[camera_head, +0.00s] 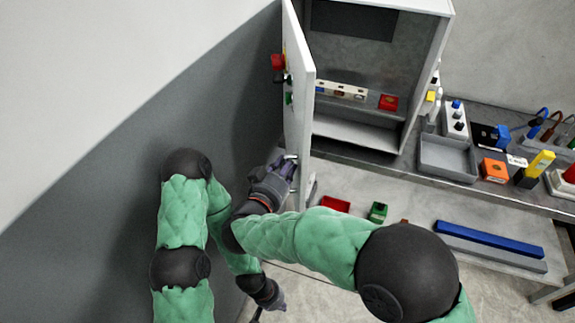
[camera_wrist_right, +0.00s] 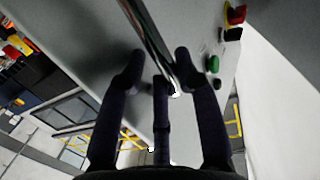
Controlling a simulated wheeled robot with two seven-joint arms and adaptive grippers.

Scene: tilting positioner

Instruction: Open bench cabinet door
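The bench cabinet (camera_head: 428,75) stands at the back with its interior showing. Its pale door (camera_head: 300,90) is swung out wide on the left and seen nearly edge-on. My right gripper (camera_head: 286,168) is at the lower part of the door, by the handle (camera_head: 291,157). In the right wrist view, the metal handle bar (camera_wrist_right: 148,38) runs between the fingers of my right gripper (camera_wrist_right: 158,75). These fingers look spread, with gaps beside the bar. My left gripper (camera_head: 274,301) hangs low, away from the door; its fingers are small and dark.
A red knob (camera_head: 278,62) and green button (camera_head: 288,98) stick out from the door's outer face. Inside the cabinet are a white strip (camera_head: 341,90) and a red block (camera_head: 388,102). A grey tray (camera_head: 447,158) and several parts stand on the bench at right. The wall is close left.

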